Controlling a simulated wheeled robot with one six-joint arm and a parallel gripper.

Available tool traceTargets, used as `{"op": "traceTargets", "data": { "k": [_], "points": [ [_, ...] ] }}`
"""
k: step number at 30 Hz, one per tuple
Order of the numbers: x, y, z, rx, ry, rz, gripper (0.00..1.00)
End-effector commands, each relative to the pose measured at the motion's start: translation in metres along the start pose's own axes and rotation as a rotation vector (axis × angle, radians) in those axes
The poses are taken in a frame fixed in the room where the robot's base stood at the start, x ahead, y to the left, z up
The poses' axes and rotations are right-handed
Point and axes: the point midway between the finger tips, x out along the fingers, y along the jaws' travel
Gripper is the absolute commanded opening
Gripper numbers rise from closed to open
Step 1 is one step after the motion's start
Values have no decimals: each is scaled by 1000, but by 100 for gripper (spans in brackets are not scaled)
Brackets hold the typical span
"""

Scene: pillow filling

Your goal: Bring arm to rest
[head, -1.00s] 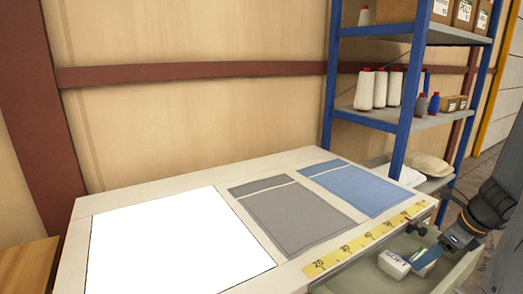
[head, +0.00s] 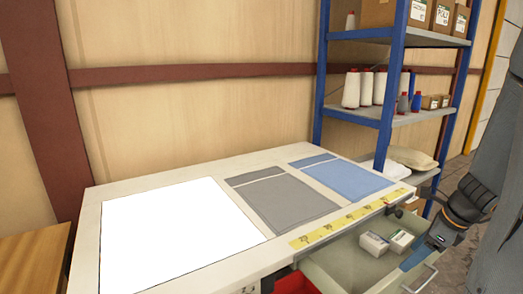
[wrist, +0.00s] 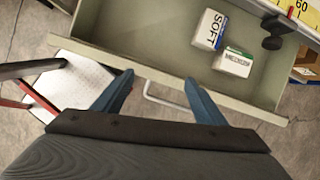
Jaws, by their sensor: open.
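My gripper (wrist: 156,85) is in the wrist view with its two blue fingers spread apart and nothing between them. It is above the front edge of an open drawer (wrist: 120,45), near the drawer's wire handle (wrist: 163,100). In the head view my gripper (head: 418,256) is at the right, by the drawer's front, partly hidden by my wrist. Two small white boxes lie inside the drawer: one marked SOFT (wrist: 209,30) and one with a green edge (wrist: 234,62). Both boxes are apart from the fingers.
The table (head: 180,178) carries a white panel (head: 180,235), a grey cloth (head: 280,203), a blue cloth (head: 347,180) and a yellow measuring strip (head: 350,218). A blue-framed shelf (head: 390,100) with thread cones stands behind. A red bin (head: 295,284) is below the table's front edge.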

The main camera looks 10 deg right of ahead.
Motion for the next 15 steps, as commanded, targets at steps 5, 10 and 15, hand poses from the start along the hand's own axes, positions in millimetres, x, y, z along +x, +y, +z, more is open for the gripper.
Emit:
{"op": "traceTargets", "data": {
  "k": [5,10,15],
  "points": [
    [3,25,25,-199,21,35,65],
    [6,60,54,-478,46,84,65],
    [7,114,87,-903,73,159,65]
  ]
}}
